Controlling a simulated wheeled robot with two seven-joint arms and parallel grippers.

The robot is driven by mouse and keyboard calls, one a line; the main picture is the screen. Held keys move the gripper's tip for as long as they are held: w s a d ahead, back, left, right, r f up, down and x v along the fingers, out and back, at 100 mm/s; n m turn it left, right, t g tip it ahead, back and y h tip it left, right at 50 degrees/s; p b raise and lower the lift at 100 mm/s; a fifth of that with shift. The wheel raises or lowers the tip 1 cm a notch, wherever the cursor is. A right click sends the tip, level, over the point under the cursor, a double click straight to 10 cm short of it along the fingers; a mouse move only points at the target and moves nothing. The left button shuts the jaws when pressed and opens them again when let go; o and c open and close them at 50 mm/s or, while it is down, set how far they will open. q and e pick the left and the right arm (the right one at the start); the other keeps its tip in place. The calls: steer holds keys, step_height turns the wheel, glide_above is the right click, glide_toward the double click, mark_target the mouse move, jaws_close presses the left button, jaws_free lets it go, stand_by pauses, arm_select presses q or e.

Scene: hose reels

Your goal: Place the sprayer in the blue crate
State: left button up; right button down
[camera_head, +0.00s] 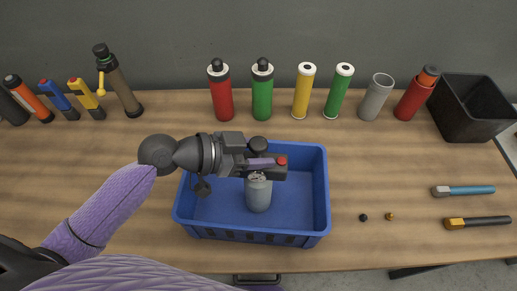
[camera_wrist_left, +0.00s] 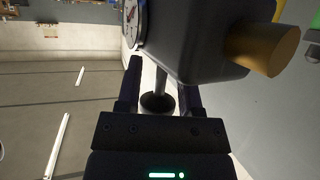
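The sprayer has a grey bottle (camera_head: 258,194), a dark head with a red end (camera_head: 282,161) and a black round knob on top. It is roughly upright over the middle of the blue crate (camera_head: 321,190); I cannot tell whether its base touches the crate floor. My left gripper (camera_head: 262,162) is at the sprayer's head, its fingers either side and partly hidden. My right gripper is out of view.
Red (camera_head: 221,97), green (camera_head: 262,95) and yellow (camera_head: 302,92) bottles stand behind the crate. A grey cup (camera_head: 376,98) and a black bin (camera_head: 447,112) are at the right.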

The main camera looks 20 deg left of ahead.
arm_select(q)
steer(key=shift+r, duration=0.1)
stand_by(0.3)
steer(key=shift+s+a+r, duration=0.1)
steer(key=shift+a, duration=0.1)
steer(key=v, duration=1.1)
steer(key=shift+s+a, duration=0.15)
steer(key=shift+a, duration=0.05)
